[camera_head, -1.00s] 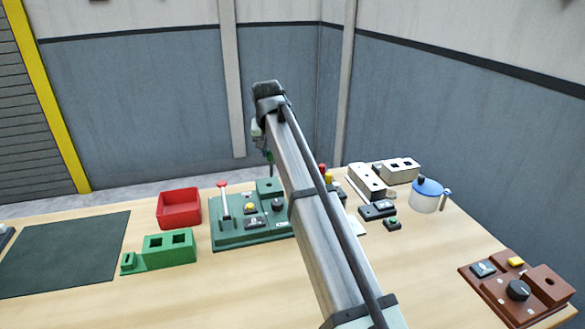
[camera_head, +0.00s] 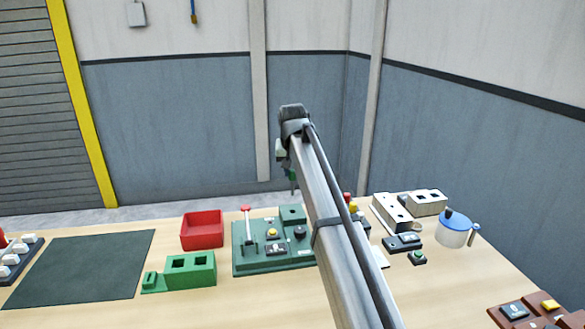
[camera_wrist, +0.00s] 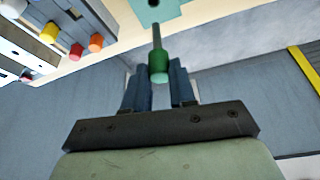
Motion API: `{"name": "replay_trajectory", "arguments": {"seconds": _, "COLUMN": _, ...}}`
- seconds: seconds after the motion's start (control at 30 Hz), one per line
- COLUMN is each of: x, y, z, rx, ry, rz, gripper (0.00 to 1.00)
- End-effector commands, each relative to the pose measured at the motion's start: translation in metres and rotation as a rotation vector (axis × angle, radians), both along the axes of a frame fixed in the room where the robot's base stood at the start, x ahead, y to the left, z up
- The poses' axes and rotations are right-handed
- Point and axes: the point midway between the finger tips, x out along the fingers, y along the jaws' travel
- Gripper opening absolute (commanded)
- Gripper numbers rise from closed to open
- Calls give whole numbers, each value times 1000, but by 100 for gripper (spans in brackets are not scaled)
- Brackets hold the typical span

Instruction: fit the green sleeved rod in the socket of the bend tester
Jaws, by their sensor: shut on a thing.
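My gripper (camera_wrist: 159,76) is shut on the green sleeved rod (camera_wrist: 158,60), gripping its green sleeve. The thin grey end of the rod points away from the fingers, toward a teal-green block with a dark hole at the top of the wrist view. In the head view the rod (camera_head: 293,181) hangs above the rear block of a green machine (camera_head: 245,262). This machine, with a red-topped lever and yellow button, looks like the bend tester. Its socket block (camera_head: 291,212) is below the rod, apparently with a gap. My arm hides the machine's right side.
A red bin (camera_head: 202,231) and a green two-hole block (camera_head: 190,272) stand left of the machine. Pale blocks (camera_head: 408,207), small switch boxes and a blue-lidded jug (camera_head: 452,232) stand right. A brown unit (camera_head: 520,312) is at the lower right. A dark mat (camera_head: 85,265) lies left.

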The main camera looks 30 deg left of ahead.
Motion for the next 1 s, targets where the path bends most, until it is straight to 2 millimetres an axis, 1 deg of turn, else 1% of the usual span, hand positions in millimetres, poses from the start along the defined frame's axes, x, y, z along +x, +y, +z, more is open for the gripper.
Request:
{"name": "replay_trajectory", "arguments": {"seconds": 0.6, "x": 0, "y": 0, "z": -44, "rx": 0, "ry": 0, "rz": 0, "gripper": 0}}
{"name": "replay_trajectory", "arguments": {"seconds": 0.8, "x": 0, "y": 0, "z": -52, "rx": 1, "ry": -1, "rz": -1, "gripper": 0}}
{"name": "replay_trajectory", "arguments": {"seconds": 1.0, "x": 0, "y": 0, "z": -53, "rx": 1, "ry": -1, "rz": -1, "gripper": 0}}
